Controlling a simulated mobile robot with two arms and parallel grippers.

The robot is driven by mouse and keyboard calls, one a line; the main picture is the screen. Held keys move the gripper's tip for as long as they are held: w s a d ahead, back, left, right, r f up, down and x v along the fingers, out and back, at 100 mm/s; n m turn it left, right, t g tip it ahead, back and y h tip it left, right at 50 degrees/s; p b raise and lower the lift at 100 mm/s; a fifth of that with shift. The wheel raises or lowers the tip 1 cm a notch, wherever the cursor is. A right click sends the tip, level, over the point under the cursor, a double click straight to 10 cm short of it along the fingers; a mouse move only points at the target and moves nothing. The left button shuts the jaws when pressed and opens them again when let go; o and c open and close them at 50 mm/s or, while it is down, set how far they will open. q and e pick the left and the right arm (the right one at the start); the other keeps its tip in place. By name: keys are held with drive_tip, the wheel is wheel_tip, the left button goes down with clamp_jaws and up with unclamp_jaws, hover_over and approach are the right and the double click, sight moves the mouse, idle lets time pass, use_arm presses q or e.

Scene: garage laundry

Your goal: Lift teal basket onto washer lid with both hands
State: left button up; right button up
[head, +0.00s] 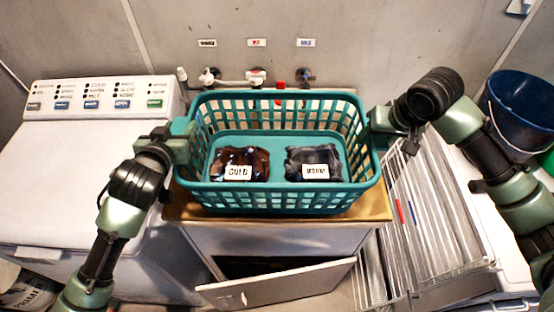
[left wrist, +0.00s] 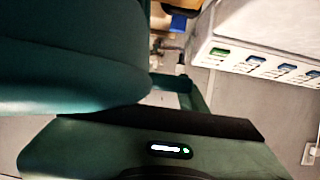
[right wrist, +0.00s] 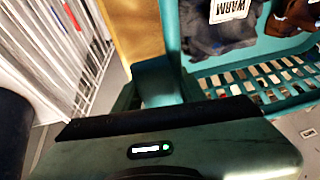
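The teal basket (head: 270,198) sits upright over the wooden top (head: 190,207) of a cabinet in the head view; I cannot tell whether it touches it. It holds a brown bundle labelled COLD (head: 240,160) and a dark grey bundle labelled WARM (head: 314,158). My left gripper (head: 181,143) is at the basket's left end and appears shut on its rim. My right gripper (head: 378,127) is at the right end and appears shut on the rim there. The wrist views hide much of the fingers. The washer (head: 75,170), with its flat white lid, stands left of the cabinet.
A control panel (head: 100,98) rises behind the lid, which is clear. Taps (head: 255,77) are on the wall behind the basket. A cabinet door (head: 280,284) hangs open below. A white drying rack (head: 430,215) and a blue bucket (head: 522,105) are on the right.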

use_arm(q)
clamp_jaws()
use_arm(e)
clamp_jaws()
use_arm(q)
drive_tip(key=shift+r, duration=0.2)
use_arm(e)
drive_tip(key=shift+r, duration=0.15)
